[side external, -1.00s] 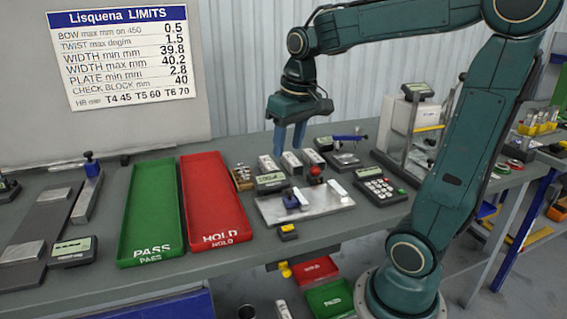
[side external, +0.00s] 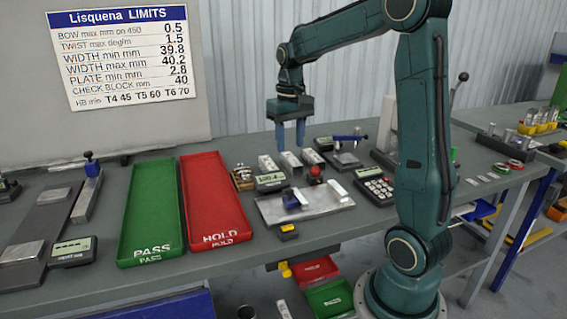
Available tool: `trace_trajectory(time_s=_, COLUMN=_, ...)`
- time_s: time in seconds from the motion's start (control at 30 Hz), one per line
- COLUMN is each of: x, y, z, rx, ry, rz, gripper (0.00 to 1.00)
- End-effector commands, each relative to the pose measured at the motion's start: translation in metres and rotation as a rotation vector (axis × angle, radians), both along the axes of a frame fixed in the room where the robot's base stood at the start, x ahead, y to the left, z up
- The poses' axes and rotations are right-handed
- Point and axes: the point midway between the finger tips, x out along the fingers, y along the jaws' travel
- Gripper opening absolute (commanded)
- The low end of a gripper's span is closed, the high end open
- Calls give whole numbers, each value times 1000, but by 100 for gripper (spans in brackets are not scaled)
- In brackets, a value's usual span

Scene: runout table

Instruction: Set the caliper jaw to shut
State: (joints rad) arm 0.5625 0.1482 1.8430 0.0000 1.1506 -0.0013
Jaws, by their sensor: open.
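What appears to be the caliper is a flat metal plate (side external: 318,207) on the bench, with a blue block (side external: 296,199) near its left end and a pale block (side external: 338,189) near its right end. A gap shows between the two blocks. A small readout (side external: 271,182) stands behind the plate's left end; its digits are too small to read surely. My gripper (side external: 290,146) is open and empty, with its blue fingers pointing down. It appears above and behind the plate, over the small metal blocks, and touches nothing that I can see.
A green PASS tray (side external: 153,248) and a red HOLD tray (side external: 222,234) lie to the left. Metal blocks (side external: 291,161), a red knob (side external: 316,171), a blue-handled gauge (side external: 347,138) and a keypad unit (side external: 375,188) crowd the plate. A yellow-marked box (side external: 288,231) sits in front.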

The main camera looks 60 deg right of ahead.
Motion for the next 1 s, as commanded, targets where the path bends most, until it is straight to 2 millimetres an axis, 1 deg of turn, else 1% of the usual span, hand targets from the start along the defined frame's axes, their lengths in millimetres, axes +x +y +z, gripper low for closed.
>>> trace_trajectory(time_s=0.27, x=-1, y=1, z=-26, rx=2, ry=3, rz=1, gripper=43)
trace_trajectory(time_s=0.8, x=-1, y=1, z=-107, rx=3, ry=4, rz=1, gripper=43)
trace_trajectory(time_s=1.0, x=0, y=1, z=-126, rx=2, ry=3, rz=1, gripper=43)
